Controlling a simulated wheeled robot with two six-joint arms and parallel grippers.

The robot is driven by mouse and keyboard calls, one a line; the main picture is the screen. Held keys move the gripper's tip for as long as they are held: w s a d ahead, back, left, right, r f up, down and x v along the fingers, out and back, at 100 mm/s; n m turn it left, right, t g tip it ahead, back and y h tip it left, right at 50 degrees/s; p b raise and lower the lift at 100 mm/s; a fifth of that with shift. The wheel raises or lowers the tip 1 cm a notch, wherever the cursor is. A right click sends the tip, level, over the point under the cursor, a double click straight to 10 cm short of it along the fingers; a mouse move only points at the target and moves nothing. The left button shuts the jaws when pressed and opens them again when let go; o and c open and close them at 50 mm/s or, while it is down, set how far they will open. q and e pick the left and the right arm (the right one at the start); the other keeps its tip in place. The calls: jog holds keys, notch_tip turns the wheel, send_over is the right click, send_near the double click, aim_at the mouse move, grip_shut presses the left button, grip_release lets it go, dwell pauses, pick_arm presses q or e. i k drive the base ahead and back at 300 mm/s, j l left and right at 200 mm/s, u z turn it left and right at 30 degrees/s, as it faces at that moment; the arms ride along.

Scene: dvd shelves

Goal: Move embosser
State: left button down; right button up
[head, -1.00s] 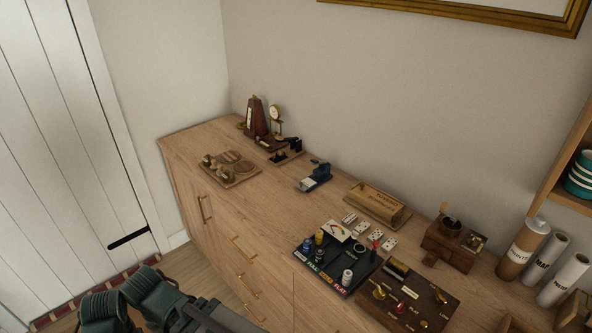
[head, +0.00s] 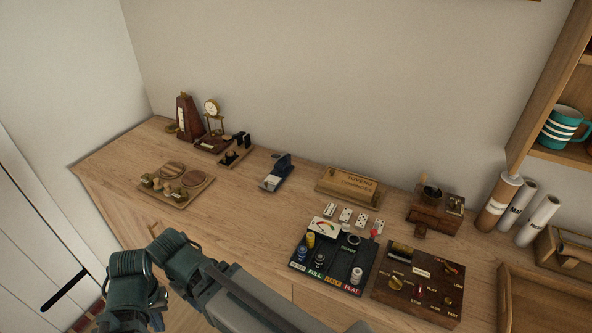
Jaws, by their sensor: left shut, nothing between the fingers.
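A small dark blue device with a pale front plate, which looks like the embosser (head: 277,173), stands on the wooden cabinet top, left of the middle in the head view. Nothing touches it. My left gripper (head: 150,268), with dark green ribbed parts, is at the lower left, in front of the cabinet and well short of the embosser. It is shut and empty; its tips are hard to make out. My right gripper is not in view.
Left of the embosser are a metronome (head: 188,117), a black-pegged stand (head: 236,150) and a wooden tray (head: 178,186). Right are a wooden box (head: 350,185), dominoes (head: 346,215), a black panel (head: 333,262) and a brown control board (head: 420,285). Bare wood lies in front of the embosser.

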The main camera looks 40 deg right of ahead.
aim_at(282, 169)
jog(key=i+j+z, duration=0.1)
jog(key=i+z, duration=0.15)
jog(key=z, duration=0.2)
jog(key=i+j+z, duration=0.2)
jog(key=z, duration=0.2)
jog(key=i+j+z, duration=0.2)
jog(key=z, duration=0.25)
jog(key=i+j+z, duration=0.15)
jog(key=j+z, duration=0.25)
jog(key=l, duration=0.1)
